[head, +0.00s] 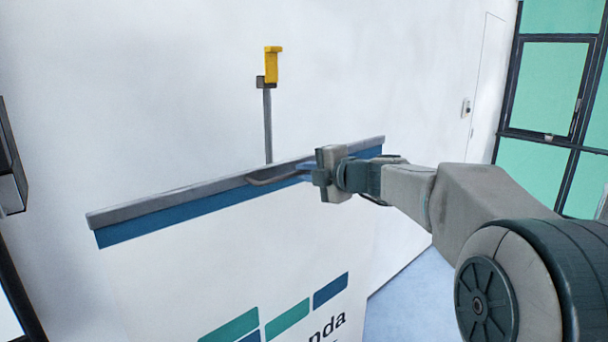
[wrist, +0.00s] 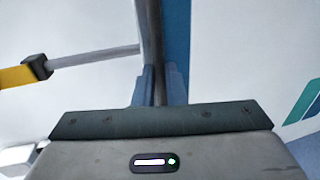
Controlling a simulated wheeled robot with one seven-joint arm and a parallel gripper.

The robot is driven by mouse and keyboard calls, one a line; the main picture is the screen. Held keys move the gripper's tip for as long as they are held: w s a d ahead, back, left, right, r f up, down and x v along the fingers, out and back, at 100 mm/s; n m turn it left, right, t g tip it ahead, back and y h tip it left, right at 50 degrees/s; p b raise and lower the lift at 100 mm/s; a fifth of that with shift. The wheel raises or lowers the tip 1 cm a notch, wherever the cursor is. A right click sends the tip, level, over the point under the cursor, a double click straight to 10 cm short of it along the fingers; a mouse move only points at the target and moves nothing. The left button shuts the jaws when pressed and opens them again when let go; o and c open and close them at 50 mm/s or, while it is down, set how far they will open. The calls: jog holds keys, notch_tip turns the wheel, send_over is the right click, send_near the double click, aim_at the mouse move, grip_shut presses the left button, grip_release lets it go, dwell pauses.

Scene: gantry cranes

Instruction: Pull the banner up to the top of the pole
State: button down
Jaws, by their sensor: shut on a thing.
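The banner (head: 240,255) is a white sheet with a blue top band, green and blue blocks and part of a printed word. A grey rail (head: 170,202) runs along its top edge, with a dark handle (head: 270,180) at its middle. The grey pole (head: 267,125) rises behind the rail and ends in a yellow hook (head: 272,65), well above the rail. In the wrist view the pole (wrist: 95,57) and the yellow hook (wrist: 17,76) are at the left. My gripper (head: 308,173) is shut on the handle; its fingers (wrist: 160,88) show in the wrist view.
A pale wall (head: 160,80) stands behind the banner. A green-paned window frame (head: 545,90) is at the right, and a dark fixture (head: 10,165) is at the left edge. Bluish floor (head: 405,300) shows at the lower right. The space around the hook looks clear.

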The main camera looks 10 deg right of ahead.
jog(key=shift+a+r, duration=0.1)
jog(key=c, duration=1.5)
grip_release()
jog(key=shift+s, duration=0.15)
jog(key=v, duration=1.3)
jog(key=shift+s+d, duration=0.25)
jog(key=shift+s, duration=0.1)
